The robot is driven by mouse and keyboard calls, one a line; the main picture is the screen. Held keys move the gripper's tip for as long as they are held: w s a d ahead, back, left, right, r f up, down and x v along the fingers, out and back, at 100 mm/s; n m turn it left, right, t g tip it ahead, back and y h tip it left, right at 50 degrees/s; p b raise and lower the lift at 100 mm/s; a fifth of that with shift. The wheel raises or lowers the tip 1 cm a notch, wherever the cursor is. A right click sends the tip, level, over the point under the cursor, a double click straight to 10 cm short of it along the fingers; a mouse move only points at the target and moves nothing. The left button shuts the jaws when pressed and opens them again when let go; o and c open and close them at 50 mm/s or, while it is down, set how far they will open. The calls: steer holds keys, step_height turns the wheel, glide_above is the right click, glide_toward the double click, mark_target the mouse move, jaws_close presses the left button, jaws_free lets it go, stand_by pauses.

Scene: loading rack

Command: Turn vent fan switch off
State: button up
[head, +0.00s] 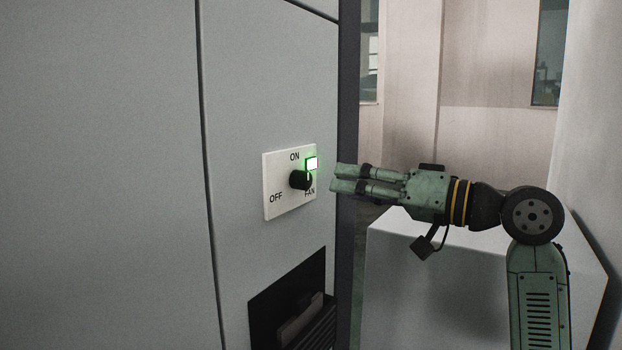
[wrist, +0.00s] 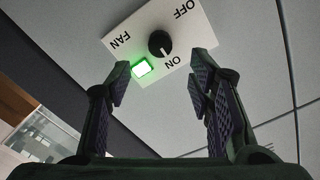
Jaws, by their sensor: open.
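The vent fan switch is a black round knob (head: 300,180) on a white plate (head: 275,203) marked ON, OFF and FAN, fixed to a grey cabinet front. A green light (head: 311,164) glows at the plate's upper right. In the wrist view the knob (wrist: 160,43) appears ahead, between and beyond the fingers, and its pale mark seems to point towards ON. The green light (wrist: 142,68) shows there too. My gripper (head: 335,178) is to the right of the knob, apart from it. In the wrist view my gripper (wrist: 165,88) has its fingers spread, with nothing between them.
The grey cabinet panel (head: 100,180) fills the left side. A dark recess (head: 290,290) with a slotted part opens below the switch. A pale box-like block (head: 400,275) stands below my arm. A wall is close on the right (head: 590,110).

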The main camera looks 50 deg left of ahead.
mark_target(308, 180)
steer(key=p+x, duration=0.1)
steer(key=x, duration=0.7)
steer(key=shift+s+a, duration=0.1)
steer(key=shift+a, duration=0.3)
steer(key=shift+c, duration=0.5)
jaws_close()
